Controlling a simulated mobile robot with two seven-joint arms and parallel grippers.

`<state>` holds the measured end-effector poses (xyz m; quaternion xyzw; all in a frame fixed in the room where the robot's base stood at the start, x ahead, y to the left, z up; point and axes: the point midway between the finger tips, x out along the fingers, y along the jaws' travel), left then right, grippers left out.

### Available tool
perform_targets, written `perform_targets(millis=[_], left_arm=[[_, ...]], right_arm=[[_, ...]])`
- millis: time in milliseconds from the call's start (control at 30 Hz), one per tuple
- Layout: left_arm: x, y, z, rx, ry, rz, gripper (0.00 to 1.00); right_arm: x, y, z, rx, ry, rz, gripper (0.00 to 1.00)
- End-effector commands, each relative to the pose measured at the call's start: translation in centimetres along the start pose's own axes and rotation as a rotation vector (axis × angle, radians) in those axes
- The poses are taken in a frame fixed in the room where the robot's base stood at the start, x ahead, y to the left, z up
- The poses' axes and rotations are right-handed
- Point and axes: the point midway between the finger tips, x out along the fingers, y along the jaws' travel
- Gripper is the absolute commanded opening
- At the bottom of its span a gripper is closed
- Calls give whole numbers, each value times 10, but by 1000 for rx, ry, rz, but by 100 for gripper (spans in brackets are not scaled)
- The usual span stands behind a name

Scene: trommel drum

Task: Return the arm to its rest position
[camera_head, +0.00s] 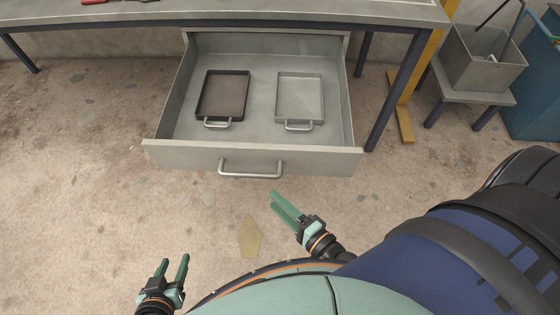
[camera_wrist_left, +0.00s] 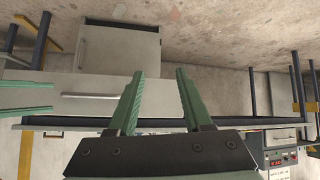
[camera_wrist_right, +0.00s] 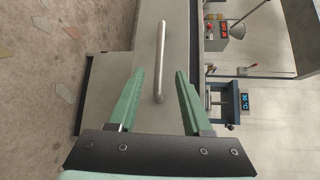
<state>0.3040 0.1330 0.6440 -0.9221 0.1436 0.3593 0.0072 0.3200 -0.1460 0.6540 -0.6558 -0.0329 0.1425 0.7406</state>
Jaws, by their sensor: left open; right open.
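My left gripper (camera_head: 174,260) is low in the head view, left of centre, over bare floor. Its two green fingers stand apart with nothing between them, also in the left wrist view (camera_wrist_left: 159,75). My right gripper (camera_head: 273,200) is just in front of the open drawer's front panel, right of its handle (camera_head: 250,174). Its fingers are apart and empty in the right wrist view (camera_wrist_right: 160,73), where the handle bar (camera_wrist_right: 160,60) shows beyond the fingertips. I cannot tell any contact with the handle, and a gap shows in the head view.
The grey drawer (camera_head: 252,159) is pulled out from under the bench (camera_head: 230,17). A dark tray (camera_head: 222,96) and a light grey tray (camera_head: 299,98) lie inside. A grey bin (camera_head: 484,68) stands on a stool at right. The floor (camera_head: 80,190) at left is clear.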

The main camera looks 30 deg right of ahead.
Motion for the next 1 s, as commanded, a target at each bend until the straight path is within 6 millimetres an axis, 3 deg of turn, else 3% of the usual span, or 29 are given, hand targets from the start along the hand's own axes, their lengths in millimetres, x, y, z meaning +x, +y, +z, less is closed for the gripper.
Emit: perform_targets(millis=[333,467,567,700,900,1000], left_arm=[[-1,-1,4,-2,-10,-2,50],[-10,0,-5,-2,-11,-4,50],[-25,-1,-21,-2,-6,-11,50],[-48,-7,-41,-3,3,-32,50],[-74,-18,-51,-12,-1,-66,50],[-81,-21,-50,-16,-9,-76,50]], right_arm=[[0,-1,0,-2,-1,0,50],[0,-14,11,-99,-29,24,50],[-1,-35,27,-319,-85,76,50],[-9,-59,39,-770,-188,195,50],[-32,-74,19,-1327,-326,400,50],[-42,-76,6,-1487,-379,479,50]])
